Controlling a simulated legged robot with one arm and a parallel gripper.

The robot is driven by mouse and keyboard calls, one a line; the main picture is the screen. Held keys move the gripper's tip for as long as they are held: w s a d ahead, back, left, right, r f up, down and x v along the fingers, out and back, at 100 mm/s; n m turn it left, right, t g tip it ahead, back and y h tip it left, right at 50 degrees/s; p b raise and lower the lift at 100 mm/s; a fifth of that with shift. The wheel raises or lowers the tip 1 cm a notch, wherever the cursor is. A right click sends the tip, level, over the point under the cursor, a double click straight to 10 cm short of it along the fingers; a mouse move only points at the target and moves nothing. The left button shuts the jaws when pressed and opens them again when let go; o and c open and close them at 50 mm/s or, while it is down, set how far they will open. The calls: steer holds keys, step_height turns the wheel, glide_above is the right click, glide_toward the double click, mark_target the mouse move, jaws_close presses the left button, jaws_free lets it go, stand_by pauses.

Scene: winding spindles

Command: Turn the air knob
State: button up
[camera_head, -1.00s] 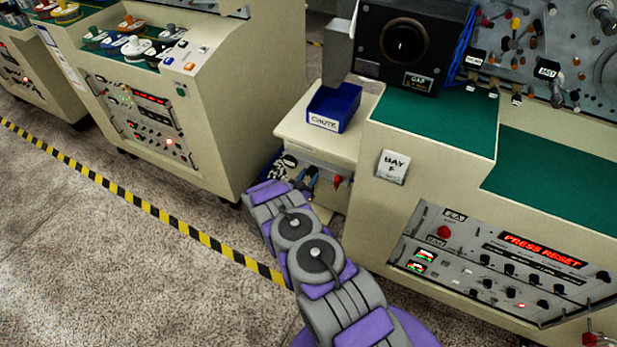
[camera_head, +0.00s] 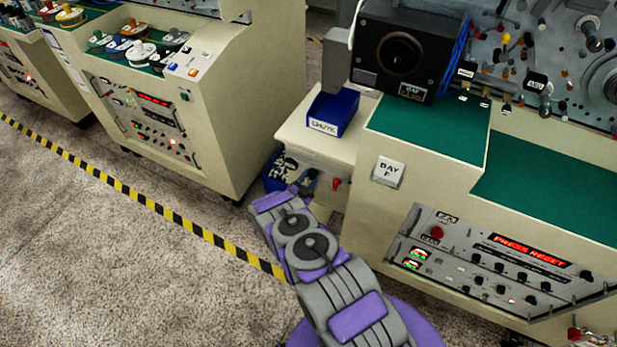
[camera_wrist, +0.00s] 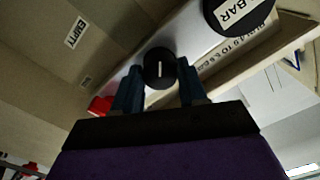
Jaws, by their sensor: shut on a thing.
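The air knob (camera_wrist: 160,66) is a round black knob with a white line on its face, on a pale panel in the wrist view. The white line stands nearly upright in the picture. My gripper (camera_wrist: 158,82) has one dark blue finger on each side of the knob and is shut on it. A round black gauge marked BAR (camera_wrist: 236,14) sits to the upper right of the knob. In the head view my arm reaches to the low pale cabinet (camera_head: 325,142), and the knob cannot be made out there.
A red part (camera_wrist: 100,105) is just left of the fingers. A label reading EMPTY (camera_wrist: 76,33) is at upper left. A blue CHUTE bin (camera_head: 334,112) stands on the cabinet. The Bay F bench (camera_head: 400,225) is close on the right; open floor (camera_head: 110,260) lies left.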

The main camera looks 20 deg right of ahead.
stand_by(0.3)
steer(key=o, duration=1.1)
steer(key=shift+c, duration=0.2)
steer(key=p+v, duration=0.2)
steer(key=v, duration=1.5)
steer(key=shift+a, duration=0.2)
steer(key=shift+s+f, duration=0.1)
steer(key=shift+f, duration=0.05)
